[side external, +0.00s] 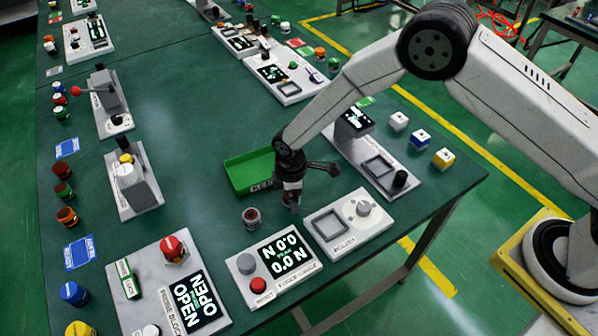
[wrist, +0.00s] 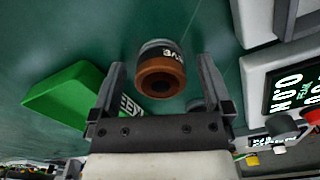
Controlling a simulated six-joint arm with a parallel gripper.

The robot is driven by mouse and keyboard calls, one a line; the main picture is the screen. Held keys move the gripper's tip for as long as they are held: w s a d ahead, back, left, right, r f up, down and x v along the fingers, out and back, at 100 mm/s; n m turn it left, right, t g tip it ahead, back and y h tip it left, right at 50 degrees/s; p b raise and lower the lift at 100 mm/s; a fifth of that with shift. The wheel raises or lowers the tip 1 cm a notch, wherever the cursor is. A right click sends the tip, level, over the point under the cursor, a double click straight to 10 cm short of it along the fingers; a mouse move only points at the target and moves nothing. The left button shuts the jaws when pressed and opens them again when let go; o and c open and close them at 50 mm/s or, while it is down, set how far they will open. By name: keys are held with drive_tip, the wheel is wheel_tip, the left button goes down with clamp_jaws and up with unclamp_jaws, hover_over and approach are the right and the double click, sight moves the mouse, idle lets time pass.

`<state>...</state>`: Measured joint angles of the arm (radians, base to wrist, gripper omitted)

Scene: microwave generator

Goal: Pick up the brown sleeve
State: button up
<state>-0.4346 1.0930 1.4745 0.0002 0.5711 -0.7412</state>
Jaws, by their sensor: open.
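The brown sleeve (wrist: 160,76) shows in the wrist view as a short cylinder with a brown ring around a dark hole, grey sides and a dark label with white letters. It lies between and slightly beyond the tips of my gripper (wrist: 160,68). The fingers are open, with a visible gap on each side of it. I cannot tell the exact height of the fingertips above the table.
A green tray (side external: 248,171) is close by. A panel with a display (side external: 284,252) and a white panel with a knob (side external: 345,225) are in front. More sleeves (side external: 67,216) stand along the left edge.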

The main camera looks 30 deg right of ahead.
drive_tip(key=c, duration=1.3)
drive_tip(key=shift+c, duration=0.2)
drive_tip(key=shift+r, duration=0.15)
drive_tip(key=shift+r, duration=0.75)
drive_tip(key=s+d+r, duration=0.5)
drive_tip(key=s+r, duration=0.6)
drive_tip(key=s, duration=0.2)
drive_tip(key=shift+r, duration=0.1)
